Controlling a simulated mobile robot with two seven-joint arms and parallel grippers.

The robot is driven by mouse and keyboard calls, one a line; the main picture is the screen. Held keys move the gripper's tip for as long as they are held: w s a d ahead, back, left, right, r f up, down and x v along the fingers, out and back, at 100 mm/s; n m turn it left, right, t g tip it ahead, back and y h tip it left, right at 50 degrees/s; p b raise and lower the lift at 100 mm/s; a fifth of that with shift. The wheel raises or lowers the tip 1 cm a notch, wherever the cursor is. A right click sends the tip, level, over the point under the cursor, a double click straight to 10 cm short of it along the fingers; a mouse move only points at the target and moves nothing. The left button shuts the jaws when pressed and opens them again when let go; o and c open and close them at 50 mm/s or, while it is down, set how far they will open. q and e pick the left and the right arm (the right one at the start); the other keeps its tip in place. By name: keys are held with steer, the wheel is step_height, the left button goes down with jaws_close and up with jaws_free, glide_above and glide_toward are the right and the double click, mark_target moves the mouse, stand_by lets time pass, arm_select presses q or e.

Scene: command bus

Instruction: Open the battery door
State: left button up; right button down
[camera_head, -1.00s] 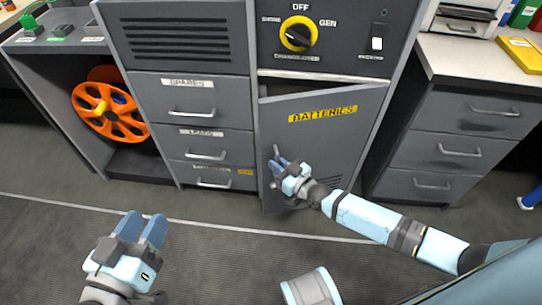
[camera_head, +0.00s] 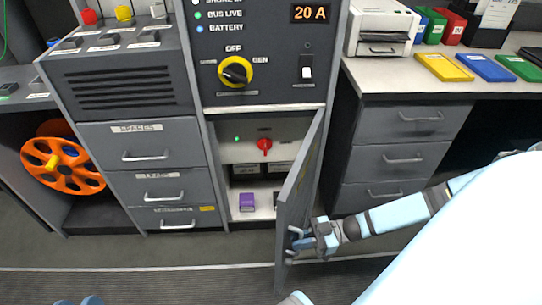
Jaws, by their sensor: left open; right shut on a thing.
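The battery door (camera_head: 296,195) is a grey panel hinged on its right side, and it stands swung far out, seen nearly edge-on. Behind it the battery compartment (camera_head: 262,140) is exposed, with a red knob, a small green light, dark blocks and a purple block (camera_head: 247,202) on its white floor. My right gripper (camera_head: 297,240) is at the door's free edge, shut on the door handle, which is mostly hidden by the fingers. My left gripper (camera_head: 78,301) shows only its open blue fingertips at the bottom edge, far from the door.
Drawers (camera_head: 150,155) stand left of the compartment, and an orange reel (camera_head: 62,165) sits in an open bay further left. A drawer unit (camera_head: 400,155) stands on the right, behind my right arm. The floor (camera_head: 190,270) in front is clear.

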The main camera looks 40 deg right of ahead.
arm_select(q)
steer(key=shift+r, duration=0.1)
arm_select(e)
steer(key=s+d+n+g+y, duration=0.1)
steer(key=s+d+n+g, duration=0.2)
steer(key=s+d+g, duration=0.3)
steer(key=shift+s+d+n+y, duration=0.4)
steer(key=shift+s+d, duration=0.4)
steer(key=shift+d, duration=0.05)
steer(key=c, duration=1.5)
jaws_free()
steer(key=shift+o, duration=0.2)
steer(key=shift+d, duration=0.15)
arm_select(q)
step_height(320, 180, up, 3)
steer(key=shift+s+a+f+t+p, duration=0.1)
steer(key=shift+f+t+p, duration=0.1)
steer(key=shift+t+p, duration=0.6)
arm_select(e)
steer(key=s+d, duration=0.1)
steer(key=d, duration=1.2)
steer(key=shift+s+d, duration=0.2)
steer(key=shift+s, duration=0.2)
